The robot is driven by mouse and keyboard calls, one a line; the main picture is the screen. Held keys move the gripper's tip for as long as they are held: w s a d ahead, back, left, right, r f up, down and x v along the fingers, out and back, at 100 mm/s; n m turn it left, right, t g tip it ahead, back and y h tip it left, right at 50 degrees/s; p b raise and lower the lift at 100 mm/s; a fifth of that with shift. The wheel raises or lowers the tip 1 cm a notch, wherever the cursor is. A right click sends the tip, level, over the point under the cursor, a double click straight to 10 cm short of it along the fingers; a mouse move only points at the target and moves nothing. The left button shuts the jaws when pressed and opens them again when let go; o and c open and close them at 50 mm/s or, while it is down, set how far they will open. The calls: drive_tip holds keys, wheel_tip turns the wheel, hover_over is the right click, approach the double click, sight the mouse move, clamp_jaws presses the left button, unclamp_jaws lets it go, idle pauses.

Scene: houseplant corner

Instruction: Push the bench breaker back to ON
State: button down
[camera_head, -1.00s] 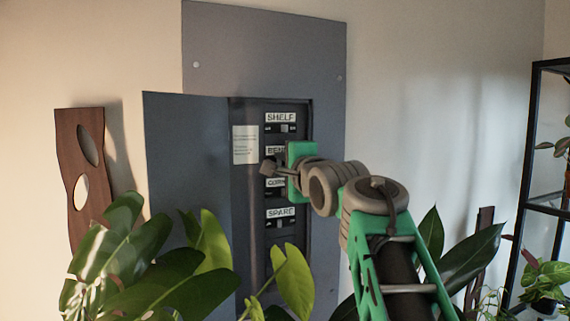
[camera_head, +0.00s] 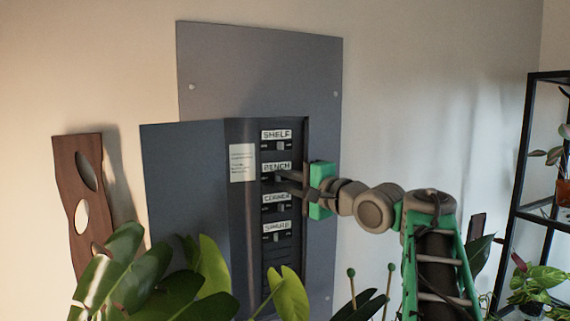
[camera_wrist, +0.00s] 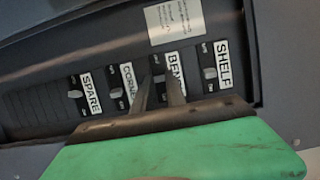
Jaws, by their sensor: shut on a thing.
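The bench breaker (camera_head: 278,178) sits under the BENCH label in the grey panel, second from the top. In the wrist view its toggle (camera_wrist: 158,79) shows between my fingertips, partly hidden by them. My gripper (camera_head: 284,177) reaches in from the right, its dark fingers at the BENCH row and its green body beside the panel opening. In the wrist view my gripper (camera_wrist: 160,80) is shut on the bench breaker's toggle. The fingers cover part of the BENCH label and the slot, so I cannot tell which end the toggle is at.
The shelf breaker (camera_wrist: 209,73) is on one side, the corner breaker (camera_wrist: 115,93) on the other, both close. The spare breaker (camera_wrist: 74,93) is farther along. The panel door (camera_head: 183,200) stands open at left. Leaves (camera_head: 205,270) rise in front; a black shelf rack (camera_head: 515,200) stands at right.

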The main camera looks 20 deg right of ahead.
drive_tip(key=y+p, duration=0.1)
drive_tip(key=n+g+y+p, duration=0.1)
drive_tip(key=shift+d+n+p, duration=0.25)
drive_tip(key=shift+n+p, duration=0.05)
drive_tip(key=shift+p, duration=0.1)
drive_tip(key=shift+y, duration=0.3)
drive_tip(key=c, duration=1.4)
unclamp_jaws()
drive_tip(key=shift+o, duration=0.2)
